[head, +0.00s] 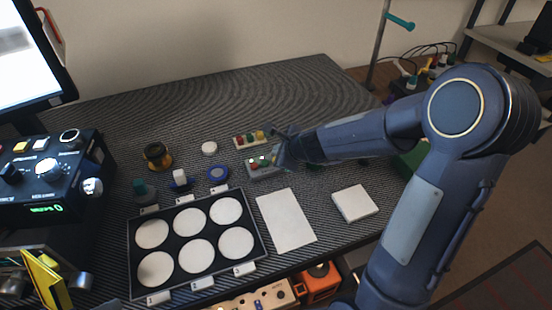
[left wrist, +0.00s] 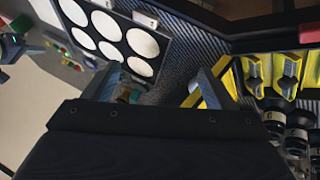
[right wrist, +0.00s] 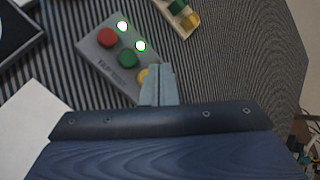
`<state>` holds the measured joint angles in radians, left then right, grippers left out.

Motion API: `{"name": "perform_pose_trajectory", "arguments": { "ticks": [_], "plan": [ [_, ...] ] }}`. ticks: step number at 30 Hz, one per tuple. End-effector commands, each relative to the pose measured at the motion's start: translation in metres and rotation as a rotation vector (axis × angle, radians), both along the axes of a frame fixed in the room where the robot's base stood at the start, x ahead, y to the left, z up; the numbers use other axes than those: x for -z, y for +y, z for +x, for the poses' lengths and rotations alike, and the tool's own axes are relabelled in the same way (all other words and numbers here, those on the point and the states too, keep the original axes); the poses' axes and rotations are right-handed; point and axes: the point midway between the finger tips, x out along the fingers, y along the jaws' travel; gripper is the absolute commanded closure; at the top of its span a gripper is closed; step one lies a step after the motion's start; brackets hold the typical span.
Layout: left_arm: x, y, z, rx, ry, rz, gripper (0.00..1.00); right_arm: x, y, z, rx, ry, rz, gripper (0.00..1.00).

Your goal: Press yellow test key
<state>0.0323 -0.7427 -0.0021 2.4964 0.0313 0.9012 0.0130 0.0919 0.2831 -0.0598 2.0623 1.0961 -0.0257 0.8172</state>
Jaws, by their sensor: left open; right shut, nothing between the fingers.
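The grey test box (right wrist: 98,62) lies on the dark ribbed mat. It has a red key (right wrist: 107,38), a green key (right wrist: 127,59) and a yellow key (right wrist: 145,77), with two lit lamps (right wrist: 140,46) along one side. My right gripper (right wrist: 160,70) is shut and empty, its fingertips over or beside the yellow key and partly hiding it; I cannot tell whether they touch. In the head view the box (head: 262,169) shows left of my right gripper (head: 280,155). My left gripper (left wrist: 158,85) is open and empty in the left wrist view, away from the box.
A small block with coloured pieces (head: 250,139) lies behind the box. A black tray (head: 187,290) holds several white discs. A white sheet (head: 287,220) and white square block (head: 355,203) lie at the front. A control console (head: 40,180) stands left.

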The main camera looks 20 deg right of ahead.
Motion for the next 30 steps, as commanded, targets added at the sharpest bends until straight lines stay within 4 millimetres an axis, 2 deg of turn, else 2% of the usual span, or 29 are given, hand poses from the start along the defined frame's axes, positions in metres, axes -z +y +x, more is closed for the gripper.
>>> {"name": "perform_pose_trajectory", "arguments": {
  "ticks": [30],
  "plan": [
    [0.0087,0.0,0.0,0.0,0.0,0.0,0.21,0.0088,0.0001,0.0,0.0,0.0,0.0,1.0]
  ]
}}
